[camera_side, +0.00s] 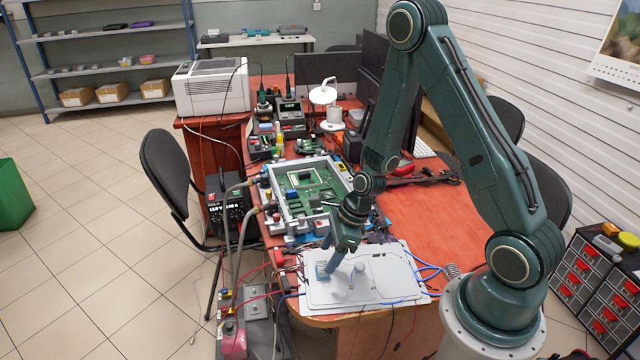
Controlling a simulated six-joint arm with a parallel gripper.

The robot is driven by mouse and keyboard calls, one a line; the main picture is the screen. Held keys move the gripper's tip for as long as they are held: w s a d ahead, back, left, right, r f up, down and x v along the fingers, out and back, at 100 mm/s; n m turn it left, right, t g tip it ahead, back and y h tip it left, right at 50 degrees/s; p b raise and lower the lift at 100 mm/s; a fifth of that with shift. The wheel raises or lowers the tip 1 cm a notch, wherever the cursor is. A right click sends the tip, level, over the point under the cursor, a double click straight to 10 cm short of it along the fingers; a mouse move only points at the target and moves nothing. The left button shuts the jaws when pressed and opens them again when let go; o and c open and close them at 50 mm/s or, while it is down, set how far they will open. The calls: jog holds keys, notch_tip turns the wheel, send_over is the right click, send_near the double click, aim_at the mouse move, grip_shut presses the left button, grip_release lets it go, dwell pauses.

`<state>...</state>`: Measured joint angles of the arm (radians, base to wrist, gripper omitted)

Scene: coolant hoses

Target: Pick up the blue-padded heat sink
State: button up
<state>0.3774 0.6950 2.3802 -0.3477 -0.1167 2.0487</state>
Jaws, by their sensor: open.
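A small blue patch (321,270), which looks like the blue-padded heat sink, shows on the left part of a light grey plate (390,285) at the table's front end. My gripper (333,266) points down over the plate, just right of the blue patch. It is open. Its fingers partly cover the blue patch, and I cannot tell whether they touch it or stand around it. No object shows held in the gripper.
A grey open frame (283,212) with a green circuit board (312,188) stands behind the plate. Hoses and cables run along the table's left edge, and blue cables lie right of the plate. The red tabletop (445,220) is clear to the right.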

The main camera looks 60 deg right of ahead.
aim_at(323, 266)
jog(key=shift+x, duration=1.85)
jog(key=c, duration=1.1)
